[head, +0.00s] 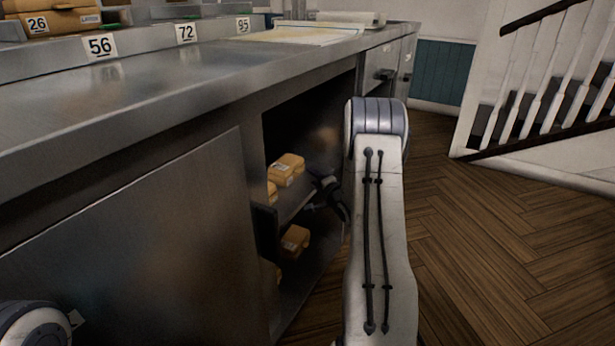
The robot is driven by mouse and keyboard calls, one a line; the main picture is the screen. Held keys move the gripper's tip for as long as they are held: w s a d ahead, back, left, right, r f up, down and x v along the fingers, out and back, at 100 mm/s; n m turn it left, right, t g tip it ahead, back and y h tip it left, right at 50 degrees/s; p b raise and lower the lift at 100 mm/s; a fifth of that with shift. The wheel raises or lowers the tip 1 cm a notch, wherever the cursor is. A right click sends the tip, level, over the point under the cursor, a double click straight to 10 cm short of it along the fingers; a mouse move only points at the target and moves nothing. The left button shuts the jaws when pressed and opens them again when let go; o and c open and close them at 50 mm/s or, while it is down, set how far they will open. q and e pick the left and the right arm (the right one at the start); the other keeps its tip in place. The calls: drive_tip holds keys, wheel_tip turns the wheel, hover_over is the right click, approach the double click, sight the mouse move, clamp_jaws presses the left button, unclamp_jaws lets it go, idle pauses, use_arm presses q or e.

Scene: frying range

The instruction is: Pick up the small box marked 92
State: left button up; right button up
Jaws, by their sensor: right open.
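No number 92 can be read on any box in the head view. Inside the open cabinet under the counter, a small tan box (286,170) lies on the shelf, with part of another tan box (271,194) beside it at the left. My right gripper (318,198) is dark and small, at the cabinet opening just right of the shelf boxes. It is open and appears empty. My left gripper is out of view; only a bit of my left arm shows at the lower left.
The steel counter (150,88) runs along the left, with labels 56 (100,46), 72 (186,33) and 95 (243,25). A box labelled 26 (50,22) sits at the back. Wooden floor (490,250) is clear at right, before a white stair railing (545,80).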

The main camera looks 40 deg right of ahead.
sight(284, 183)
drive_tip(key=b+x, duration=0.1)
drive_tip(key=x, duration=0.2)
drive_tip(key=b+x, duration=0.1)
drive_tip(key=x, duration=0.3)
drive_tip(key=shift+f+b, duration=0.25)
drive_tip(key=shift+b, duration=0.05)
drive_tip(key=shift+w+d, duration=0.1)
drive_tip(key=shift+w, duration=0.55)
drive_tip(key=shift+c, duration=0.3)
clamp_jaws()
